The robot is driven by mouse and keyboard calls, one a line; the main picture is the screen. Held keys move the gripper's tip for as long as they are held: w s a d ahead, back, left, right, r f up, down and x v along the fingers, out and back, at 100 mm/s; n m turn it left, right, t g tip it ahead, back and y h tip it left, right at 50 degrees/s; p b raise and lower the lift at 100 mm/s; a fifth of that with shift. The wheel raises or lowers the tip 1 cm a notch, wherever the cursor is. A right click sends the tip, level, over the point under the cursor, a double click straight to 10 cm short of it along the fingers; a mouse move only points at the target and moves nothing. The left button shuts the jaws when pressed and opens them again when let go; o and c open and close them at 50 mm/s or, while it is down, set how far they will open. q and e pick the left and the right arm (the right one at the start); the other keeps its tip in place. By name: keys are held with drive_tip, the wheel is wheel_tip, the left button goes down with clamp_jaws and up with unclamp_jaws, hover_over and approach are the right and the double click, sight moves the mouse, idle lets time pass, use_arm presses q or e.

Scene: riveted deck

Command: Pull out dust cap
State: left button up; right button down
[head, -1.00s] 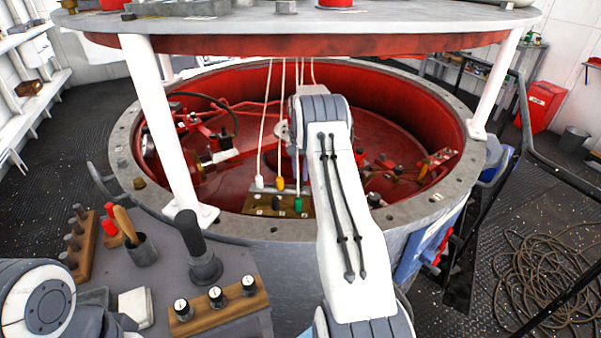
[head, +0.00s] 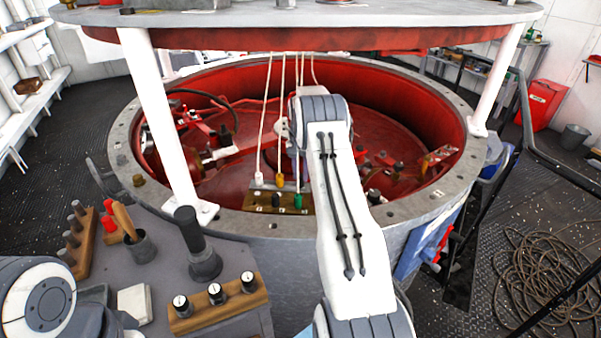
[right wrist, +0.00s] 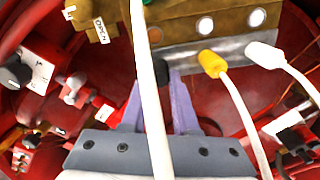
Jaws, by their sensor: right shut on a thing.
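My right gripper (right wrist: 158,79) shows in the right wrist view with its two purple fingers closed around a small black piece, the dust cap (right wrist: 162,73). The cap is at the grey metal strip of a connector block; whether it is still seated is unclear. A white cord crosses in front of the gripper and partly hides it. A yellow plug (right wrist: 212,63) and a white plug (right wrist: 262,55) sit along the same strip. In the head view my right arm covers most of the gripper. My left gripper is out of view.
The wooden connector block (head: 255,200) stands inside the red-walled tank, with a green plug (head: 298,201) at its right. Hanging cords run close by. White posts (head: 160,120) and the tank rim (head: 270,225) surround the area. A switch block (head: 190,320) sits in front.

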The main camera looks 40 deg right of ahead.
drive_tip(key=shift+f, duration=0.25)
drive_tip(key=c, duration=0.6)
unclamp_jaws()
wheel_tip(320, 180, up, 10)
drive_tip(key=shift+r+b, duration=0.25)
drive_tip(key=shift+b, duration=0.15)
